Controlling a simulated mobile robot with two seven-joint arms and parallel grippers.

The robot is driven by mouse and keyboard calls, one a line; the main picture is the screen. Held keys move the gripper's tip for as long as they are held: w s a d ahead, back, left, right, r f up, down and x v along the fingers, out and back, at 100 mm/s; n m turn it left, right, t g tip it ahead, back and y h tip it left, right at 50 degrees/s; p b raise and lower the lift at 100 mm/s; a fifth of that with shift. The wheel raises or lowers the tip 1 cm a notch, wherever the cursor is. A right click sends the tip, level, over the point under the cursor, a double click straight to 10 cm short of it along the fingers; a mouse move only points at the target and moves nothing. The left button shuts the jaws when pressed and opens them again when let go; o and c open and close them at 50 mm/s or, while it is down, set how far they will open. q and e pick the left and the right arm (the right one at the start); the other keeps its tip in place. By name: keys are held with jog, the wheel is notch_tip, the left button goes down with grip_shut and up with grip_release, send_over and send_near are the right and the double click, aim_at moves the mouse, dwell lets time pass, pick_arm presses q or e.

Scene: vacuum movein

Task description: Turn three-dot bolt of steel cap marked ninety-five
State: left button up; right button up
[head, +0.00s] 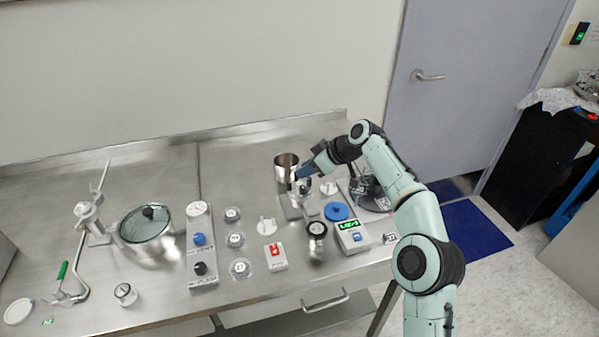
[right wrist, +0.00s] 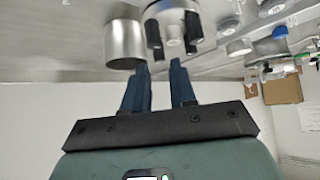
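A steel fixture (head: 296,207) with upright bolts stands right of the table's middle; it also shows in the right wrist view as a round steel cap (right wrist: 172,14) with dark bolts around a central stub. I cannot read a ninety-five or any dots on it. My right gripper (head: 303,174) is just above it. In the right wrist view the two blue fingers of the right gripper (right wrist: 161,66) are apart, with nothing visible between them, and point at the cap. Contact with a bolt cannot be told. My left gripper is not in view.
A steel cup (head: 286,169) stands close behind the fixture. A blue disc (head: 337,211), a scale with green digits (head: 353,235) and a dark-topped jar (head: 317,229) are in front. The back left table is clear.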

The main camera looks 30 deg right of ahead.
aim_at(296, 177)
jog(key=shift+x, duration=1.7)
grip_shut()
